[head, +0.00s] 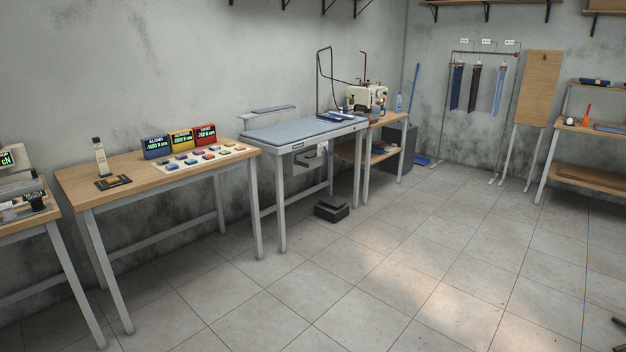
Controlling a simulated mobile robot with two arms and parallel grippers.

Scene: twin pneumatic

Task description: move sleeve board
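A narrow blue-grey padded board, which looks like the sleeve board (273,109), is at the back left of the pressing table (290,131), near the wall. It is raised on a thin support, and its near end lies over the table's left back edge. I cannot tell exactly how its support is attached. The pressing table has a flat blue-grey top, pale legs and a folded blue cloth (334,117) near its right end. Neither of my grippers can be made out in the head view.
A wooden table (130,176) with colored display boxes (181,140) stands left of the pressing table. A sewing machine (368,98) stands on a bench to the right. A black pedal (331,210) lies on the floor. Dark parts are cut off at the lower right edge. The middle floor is clear.

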